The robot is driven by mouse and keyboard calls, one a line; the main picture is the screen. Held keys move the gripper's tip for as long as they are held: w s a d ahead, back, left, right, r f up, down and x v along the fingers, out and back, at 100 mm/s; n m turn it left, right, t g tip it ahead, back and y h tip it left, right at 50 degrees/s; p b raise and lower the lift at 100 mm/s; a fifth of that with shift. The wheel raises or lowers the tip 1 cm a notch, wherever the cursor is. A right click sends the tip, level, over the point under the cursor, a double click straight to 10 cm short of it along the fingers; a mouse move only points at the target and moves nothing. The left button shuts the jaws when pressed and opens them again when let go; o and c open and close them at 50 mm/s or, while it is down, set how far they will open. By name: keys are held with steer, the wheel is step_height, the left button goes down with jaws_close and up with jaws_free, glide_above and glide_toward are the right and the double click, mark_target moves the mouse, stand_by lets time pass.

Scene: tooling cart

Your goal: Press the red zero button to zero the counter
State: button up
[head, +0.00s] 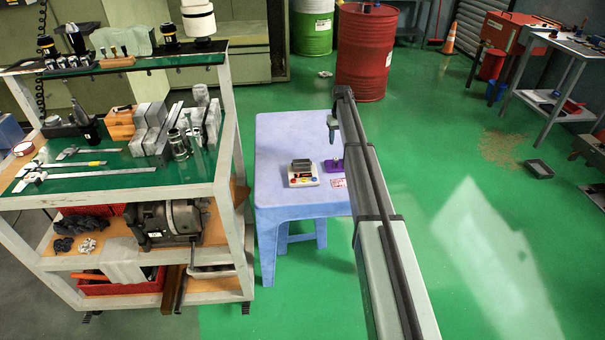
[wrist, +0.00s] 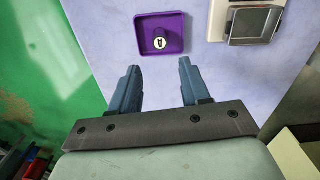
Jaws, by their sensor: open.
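The counter (head: 303,181) is a small cream box with a grey raised part at its back, standing on a pale blue table (head: 277,137). Small coloured spots show along its front; they are too small to tell the red zero button apart surely. In the wrist view, part of the counter with a grey frame (wrist: 252,25) shows at the top right; no red button is visible there. My gripper (wrist: 158,70) is open and empty, pointing at the tabletop. In the head view my gripper (head: 332,124) hangs above the table, right of the counter and apart from it.
A purple tray (head: 334,166) sits right of the counter; in the wrist view it (wrist: 144,42) holds a small black-and-white round piece. A red-and-white label (head: 338,183) lies nearby. A loaded tool cart (head: 226,160) stands left of the table. Open green floor (head: 440,190) lies right.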

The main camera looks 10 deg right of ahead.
jaws_close()
stand_by(1.4)
